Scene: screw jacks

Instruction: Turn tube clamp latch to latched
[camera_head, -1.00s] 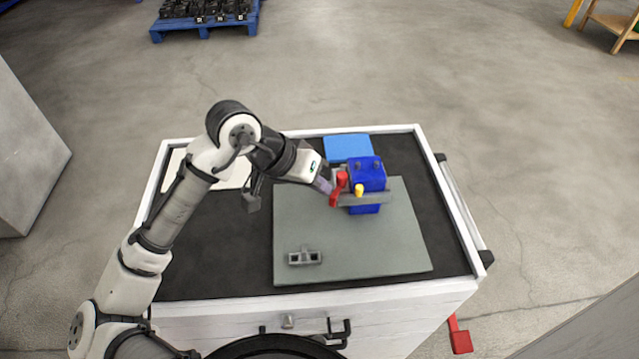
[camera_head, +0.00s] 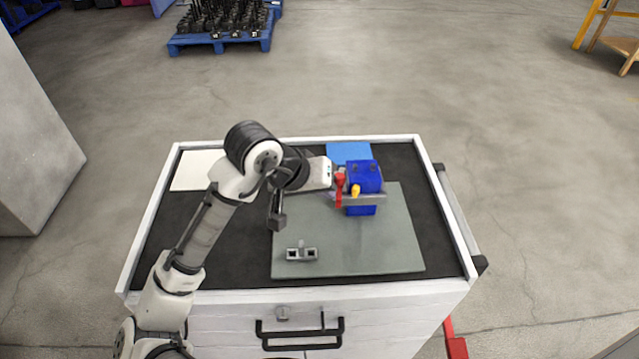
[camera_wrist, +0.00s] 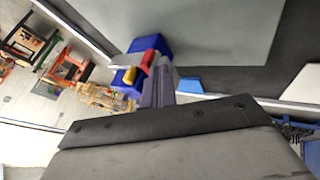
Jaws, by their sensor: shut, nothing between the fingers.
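The tube clamp is a blue block (camera_head: 364,176) with a grey bar (camera_head: 372,198) across its front, standing on a grey-green plate (camera_head: 390,245). A red latch handle (camera_head: 339,190) hangs downward at its left side, beside a yellow knob (camera_head: 355,190). My gripper (camera_head: 333,182) is at the left of the clamp, right by the red handle; its fingertips are largely hidden in the head view. In the wrist view the closed fingers (camera_wrist: 158,90) reach beside the red handle (camera_wrist: 147,60); whether they touch it I cannot tell. The yellow knob (camera_wrist: 129,75) and blue block (camera_wrist: 150,45) show there too.
A small grey bracket (camera_head: 301,253) stands at the plate's front left. A light blue flat piece (camera_head: 348,152) lies behind the clamp, and a white sheet (camera_head: 198,170) at the back left. The plate's front right is clear.

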